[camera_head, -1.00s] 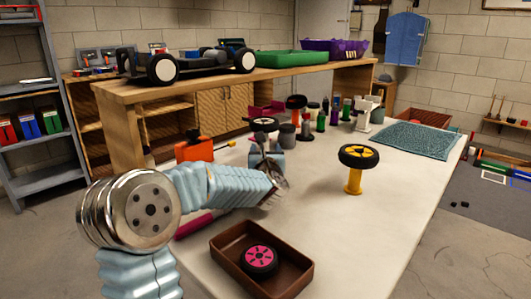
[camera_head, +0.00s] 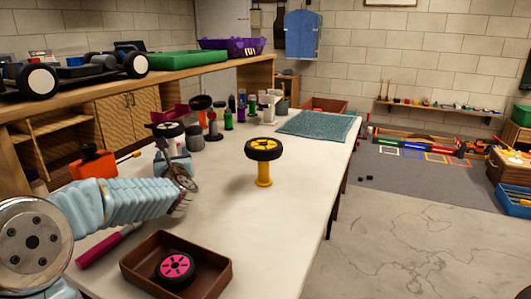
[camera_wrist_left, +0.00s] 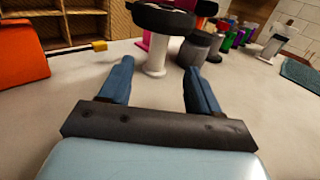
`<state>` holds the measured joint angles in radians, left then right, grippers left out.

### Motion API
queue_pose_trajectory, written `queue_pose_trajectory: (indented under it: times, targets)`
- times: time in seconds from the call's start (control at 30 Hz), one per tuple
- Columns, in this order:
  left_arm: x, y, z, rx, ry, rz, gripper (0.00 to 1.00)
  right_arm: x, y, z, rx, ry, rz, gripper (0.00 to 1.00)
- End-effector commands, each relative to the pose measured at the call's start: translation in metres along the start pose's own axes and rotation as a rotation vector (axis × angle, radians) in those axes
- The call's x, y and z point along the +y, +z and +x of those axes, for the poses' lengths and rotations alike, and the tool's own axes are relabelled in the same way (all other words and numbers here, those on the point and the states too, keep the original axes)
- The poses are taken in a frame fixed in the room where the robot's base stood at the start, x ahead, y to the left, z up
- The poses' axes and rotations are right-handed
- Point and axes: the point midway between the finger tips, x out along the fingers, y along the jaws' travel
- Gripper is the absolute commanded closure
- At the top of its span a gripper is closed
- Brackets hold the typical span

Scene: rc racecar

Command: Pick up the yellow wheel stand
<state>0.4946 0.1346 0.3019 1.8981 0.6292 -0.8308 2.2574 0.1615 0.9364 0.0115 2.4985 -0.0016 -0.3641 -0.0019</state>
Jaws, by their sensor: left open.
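The yellow wheel stand (camera_head: 264,178) stands upright on the white table in the head view, with a black wheel with a yellow hub (camera_head: 263,150) on top. My left gripper (camera_head: 186,180) is left of it and apart from it, above the table. In the left wrist view its two blue fingers (camera_wrist_left: 156,88) are spread with nothing between them. Beyond them stands a white stand (camera_wrist_left: 156,55) with a black wheel on it. The yellow wheel stand is not in the left wrist view. My right gripper is not in view.
A brown tray (camera_head: 215,274) with a pink-hubbed wheel (camera_head: 175,269) lies at the near table end. An orange box (camera_head: 92,165) and several bottles (camera_head: 228,118) stand farther back. A teal mat (camera_head: 318,125) covers the far right. The table around the yellow stand is clear.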

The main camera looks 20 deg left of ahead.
Motion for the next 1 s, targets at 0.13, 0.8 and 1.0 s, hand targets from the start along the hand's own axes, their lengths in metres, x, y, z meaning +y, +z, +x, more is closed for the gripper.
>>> queue_pose_trajectory:
  times: [0.13, 0.8, 1.0]
  targets:
    - [0.0, 0.0, 0.0, 0.0, 0.0, 0.0, 0.37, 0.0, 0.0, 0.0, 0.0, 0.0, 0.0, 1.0]
    - [-0.044, 0.08, -0.038, -0.544, -0.043, 1.597, 0.39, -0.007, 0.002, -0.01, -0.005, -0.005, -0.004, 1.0]
    - [-0.075, 0.09, -0.083, -1.061, 0.29, 2.636, 0.39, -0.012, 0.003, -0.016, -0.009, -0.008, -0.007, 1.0]
